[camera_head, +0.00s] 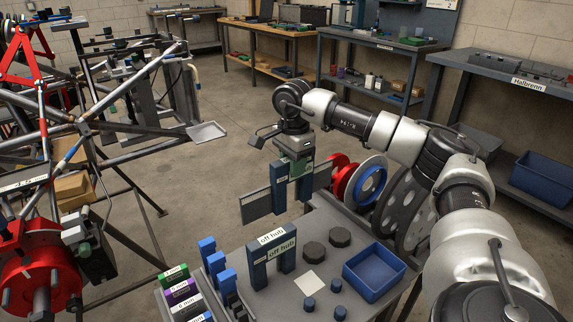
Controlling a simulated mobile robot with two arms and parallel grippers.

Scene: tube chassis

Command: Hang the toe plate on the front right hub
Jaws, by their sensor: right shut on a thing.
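My right gripper (296,168) hangs from my right arm near the middle of the head view. It is shut on the toe plate (257,206), a long grey plate with dark blue uprights. The plate is in the air, left of and above the grey cart, and touches nothing else that I can see. A red hub (38,278) on the tube chassis shows at the lower left, well apart from the plate. No label in view tells which hub it is. My left gripper is out of view.
The grey cart (330,252) carries a dark blue "off hub" stand (258,272), a blue bin (373,270), dark pucks and labelled blocks. Red and blue discs (369,187) stand behind it. Chassis tubes (122,155) fill the left. Bare floor lies between chassis and cart.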

